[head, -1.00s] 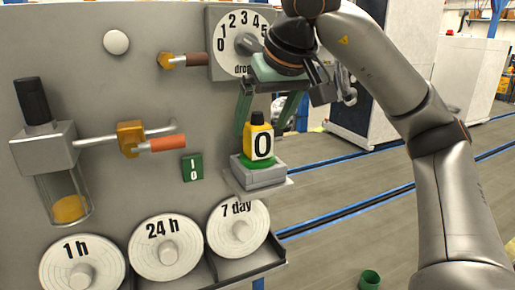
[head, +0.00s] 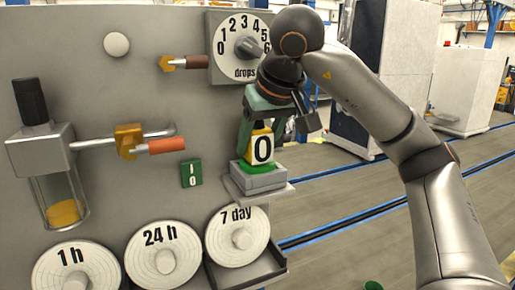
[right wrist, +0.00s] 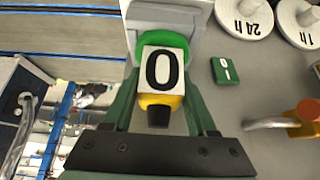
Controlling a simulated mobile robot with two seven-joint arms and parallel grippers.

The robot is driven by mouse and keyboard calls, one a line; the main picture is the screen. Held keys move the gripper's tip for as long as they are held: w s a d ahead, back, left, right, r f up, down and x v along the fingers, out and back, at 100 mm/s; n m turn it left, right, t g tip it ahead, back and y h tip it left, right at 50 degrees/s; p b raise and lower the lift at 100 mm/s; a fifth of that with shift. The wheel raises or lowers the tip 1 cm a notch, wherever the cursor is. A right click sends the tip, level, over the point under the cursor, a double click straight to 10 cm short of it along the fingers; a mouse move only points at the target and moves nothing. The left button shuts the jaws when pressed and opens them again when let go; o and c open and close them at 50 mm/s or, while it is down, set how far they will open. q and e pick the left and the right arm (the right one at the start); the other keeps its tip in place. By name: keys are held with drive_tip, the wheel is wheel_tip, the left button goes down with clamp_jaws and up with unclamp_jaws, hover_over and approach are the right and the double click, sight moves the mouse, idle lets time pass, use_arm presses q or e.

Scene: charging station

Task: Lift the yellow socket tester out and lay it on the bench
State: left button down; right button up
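The yellow socket tester (head: 251,134), with a black "0" on a white face, stands upright in a green ring on a small grey ledge (head: 259,181) on the panel. In the right wrist view the tester (right wrist: 162,99) shows its dark cap towards the gripper. My right gripper (head: 262,135) has come down from above, its green fingers on either side of the tester. In the right wrist view the fingers (right wrist: 163,100) are apart, with narrow gaps beside the tester; I see no clear grip. My left gripper is not in view.
The grey panel carries a drops dial (head: 246,47), an orange-tipped lever (head: 166,145), a glass cylinder (head: 61,198) and a small green I/O block (head: 191,170). Three round dials, including the 7 day dial (head: 238,237), sit below. Open floor lies to the right.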

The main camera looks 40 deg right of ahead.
clamp_jaws()
drive_tip(key=shift+r, duration=0.1)
idle(0.3)
